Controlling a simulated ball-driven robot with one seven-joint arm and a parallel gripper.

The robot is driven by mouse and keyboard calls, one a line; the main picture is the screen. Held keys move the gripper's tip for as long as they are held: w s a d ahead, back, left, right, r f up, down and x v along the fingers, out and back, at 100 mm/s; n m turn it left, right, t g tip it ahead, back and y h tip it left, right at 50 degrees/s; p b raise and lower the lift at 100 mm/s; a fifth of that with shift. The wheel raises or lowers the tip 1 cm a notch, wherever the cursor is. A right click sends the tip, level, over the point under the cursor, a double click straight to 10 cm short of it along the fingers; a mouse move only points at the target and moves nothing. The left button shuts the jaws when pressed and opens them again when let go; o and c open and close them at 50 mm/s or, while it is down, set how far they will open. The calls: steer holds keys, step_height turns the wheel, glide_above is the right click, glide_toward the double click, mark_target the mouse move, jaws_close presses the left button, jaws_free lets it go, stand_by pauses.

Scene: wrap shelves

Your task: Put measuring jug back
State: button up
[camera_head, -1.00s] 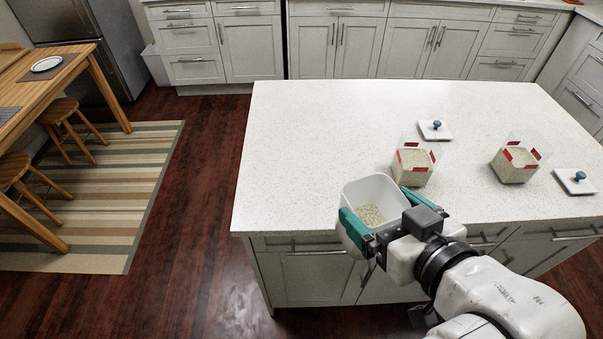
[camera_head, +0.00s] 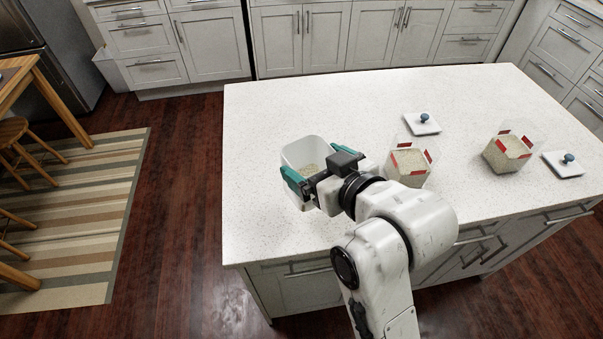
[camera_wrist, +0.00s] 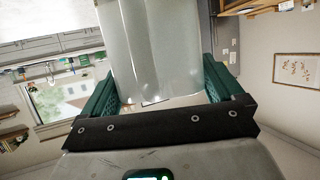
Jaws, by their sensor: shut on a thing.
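The measuring jug (camera_head: 295,154) is a white, open-topped container with pale grain in its bottom. My gripper (camera_head: 312,173) is shut on it, with a green finger on either side. The jug is over the left part of the white island counter (camera_head: 300,105). I cannot tell whether its base touches the counter. In the wrist view the jug's pale wall (camera_wrist: 152,50) fills the space between the green fingers of my gripper (camera_wrist: 158,95).
Two clear, red-marked boxes of grain stand to the right, a nearer one (camera_head: 408,168) and a farther one (camera_head: 505,155). Two white lids with blue knobs lie near them, one behind (camera_head: 422,125) and one at right (camera_head: 563,166). The counter's far left is clear.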

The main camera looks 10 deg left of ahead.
mark_target(300, 165)
steer(key=w+a+f, duration=0.1)
steer(key=f, duration=0.1)
steer(key=w+a+f, duration=0.1)
steer(key=w+f, duration=0.2)
steer(key=shift+w+a+f+p, duration=0.15)
steer(key=shift+a+f+p, duration=0.15)
steer(key=shift+a+f, duration=0.1)
steer(key=shift+f+p, duration=0.45)
steer(key=shift+f, duration=1.15)
steer(key=shift+f, duration=0.2)
steer(key=o, duration=1.6)
steer(key=shift+r, duration=0.15)
steer(key=shift+d, duration=0.1)
steer(key=b+v, duration=0.1)
steer(key=v, duration=1.1)
